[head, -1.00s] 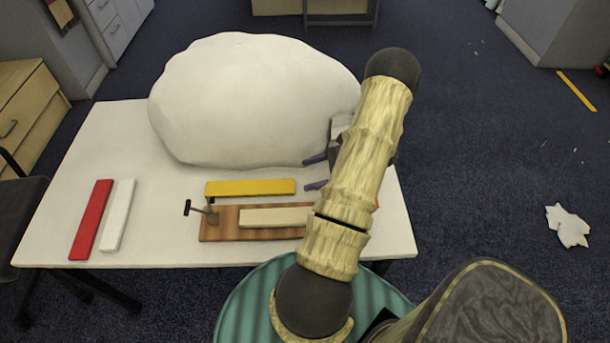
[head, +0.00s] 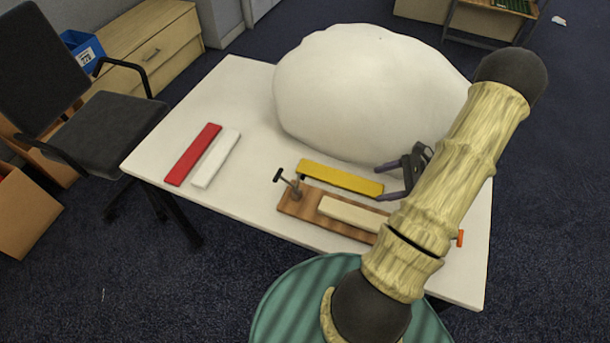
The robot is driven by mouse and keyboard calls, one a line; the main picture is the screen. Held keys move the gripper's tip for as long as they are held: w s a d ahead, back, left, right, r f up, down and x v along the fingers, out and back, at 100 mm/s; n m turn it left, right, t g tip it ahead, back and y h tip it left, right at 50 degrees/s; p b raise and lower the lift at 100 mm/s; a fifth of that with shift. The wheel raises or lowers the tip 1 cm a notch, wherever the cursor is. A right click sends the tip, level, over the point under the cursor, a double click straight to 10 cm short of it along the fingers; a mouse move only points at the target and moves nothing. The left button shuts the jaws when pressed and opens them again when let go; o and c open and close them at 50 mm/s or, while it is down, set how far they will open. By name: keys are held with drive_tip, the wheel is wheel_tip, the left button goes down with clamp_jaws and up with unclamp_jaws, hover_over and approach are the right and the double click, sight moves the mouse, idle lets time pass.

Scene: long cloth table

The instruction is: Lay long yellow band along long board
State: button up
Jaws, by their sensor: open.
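The long yellow band (head: 340,177) lies flat on the white table, just behind the wooden board. The long board is brown wood (head: 290,207) with a cream strip (head: 348,214) lying on it and a dark clamp (head: 292,184) at its left end. My gripper (head: 382,182) is open, its two purple fingers pointing left at the right end of the yellow band. The fingertips look close to that end; I cannot tell whether they touch it. My arm hides the right part of the board.
A large white rounded lump (head: 370,90) stands right behind the band and my gripper. A red bar (head: 193,154) and a white bar (head: 216,158) lie at the left of the table (head: 235,85). An office chair (head: 105,130) stands beyond the left edge.

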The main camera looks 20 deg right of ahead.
drive_tip(key=a+r+n+g+h, duration=0.1)
drive_tip(key=a+r+n+h, duration=0.4)
drive_tip(key=a+n, duration=0.6)
drive_tip(key=a+r+n+g+h, duration=0.2)
drive_tip(key=a+r+n+h, duration=0.3)
drive_tip(key=a+r+n, duration=0.4)
drive_tip(key=a+n, duration=0.3)
drive_tip(key=a, duration=0.1)
drive_tip(key=shift+a+r, duration=0.3)
drive_tip(key=shift+w, duration=0.15)
drive_tip(key=w+p+v, duration=0.2)
drive_tip(key=p+v, duration=0.9)
drive_tip(key=shift+w+r+p, duration=0.2)
drive_tip(key=shift+r+p, duration=0.1)
drive_tip(key=shift+r, duration=0.15)
drive_tip(key=shift+o, duration=0.5)
